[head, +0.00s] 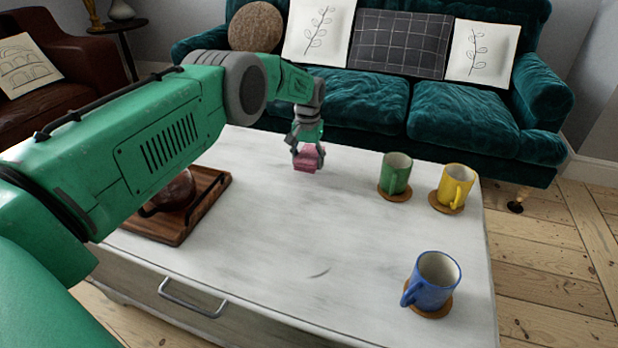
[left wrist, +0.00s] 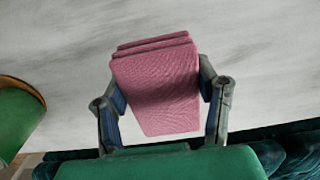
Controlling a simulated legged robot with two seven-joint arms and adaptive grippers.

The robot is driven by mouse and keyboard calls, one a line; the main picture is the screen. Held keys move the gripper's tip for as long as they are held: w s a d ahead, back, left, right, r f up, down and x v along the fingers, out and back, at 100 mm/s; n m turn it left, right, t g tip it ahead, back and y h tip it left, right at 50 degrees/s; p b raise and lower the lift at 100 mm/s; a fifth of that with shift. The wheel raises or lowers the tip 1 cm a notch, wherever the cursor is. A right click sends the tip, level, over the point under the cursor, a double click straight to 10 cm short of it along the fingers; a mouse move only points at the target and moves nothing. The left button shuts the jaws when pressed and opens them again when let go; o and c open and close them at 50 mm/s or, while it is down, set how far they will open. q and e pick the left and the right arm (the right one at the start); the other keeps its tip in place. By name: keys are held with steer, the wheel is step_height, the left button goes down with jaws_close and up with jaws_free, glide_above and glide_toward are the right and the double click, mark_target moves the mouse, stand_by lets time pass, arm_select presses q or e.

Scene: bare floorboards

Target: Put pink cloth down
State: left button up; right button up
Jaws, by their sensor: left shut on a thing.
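The pink cloth (head: 307,158) is a folded block at the far side of the white table (head: 260,240). My left gripper (head: 308,150) points down over it and is shut on it. In the left wrist view the cloth (left wrist: 160,88) sits between the two fingers of my left gripper (left wrist: 162,98), with its folded layers showing. The cloth is at or just above the tabletop; I cannot tell whether it touches. My right gripper is not in view.
A green mug (head: 397,172), a yellow mug (head: 456,185) and a blue mug (head: 433,279) stand on coasters at the right. A wooden tray (head: 208,203) is partly behind my left arm. A teal sofa (head: 355,100) stands behind the table. The table's middle is clear.

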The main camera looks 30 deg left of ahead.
mark_target(307, 176)
arm_select(q)
steer(key=f, duration=0.1)
steer(key=f+b, duration=0.1)
steer(key=f, duration=0.2)
steer(key=shift+a+f+b, duration=0.25)
steer(key=shift+b, duration=0.15)
steer(key=shift+d+r, duration=0.25)
steer(key=shift+d, duration=0.05)
steer(key=o, duration=1.2)
steer(key=shift+a+f, duration=0.1)
steer(key=shift+f, duration=0.05)
steer(key=shift+a, duration=0.15)
step_height(307, 176, up, 12)
steer(key=p, duration=0.5)
